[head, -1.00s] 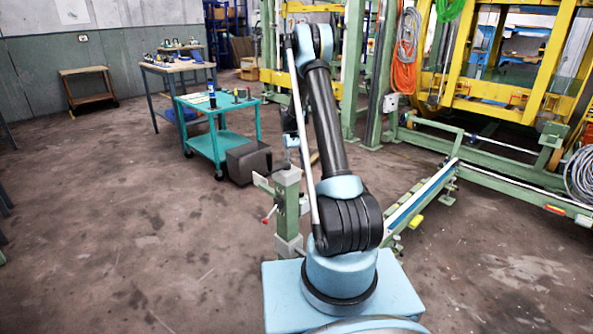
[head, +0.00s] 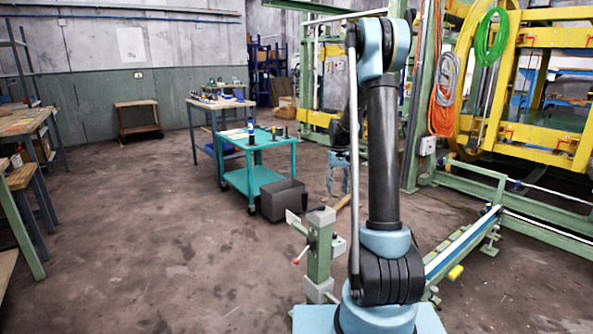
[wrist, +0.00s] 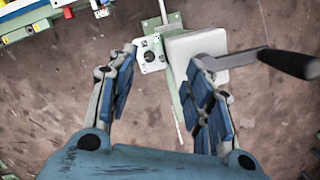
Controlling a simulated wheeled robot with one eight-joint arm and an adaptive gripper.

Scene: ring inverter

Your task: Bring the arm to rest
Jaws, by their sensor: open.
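My gripper (wrist: 166,88) is open and empty in the wrist view, with its two blue-padded fingers spread apart. It also shows in the head view (head: 338,172), hanging partly behind my upright arm. Below the fingers in the wrist view are a light plate with a crank (wrist: 235,58) that has a dark handle (wrist: 290,63), and a small pale block with holes (wrist: 151,54). I cannot tell how far beneath the fingers they are. My arm stands raised in the right half of the head view and hides part of the scene behind it.
A green post with a red-tipped lever (head: 319,250) stands close to my arm. A teal cart (head: 262,177) and a dark grey box (head: 283,200) are beyond it. A yellow and green frame (head: 490,90) fills the right. Open floor (head: 170,250) lies at left.

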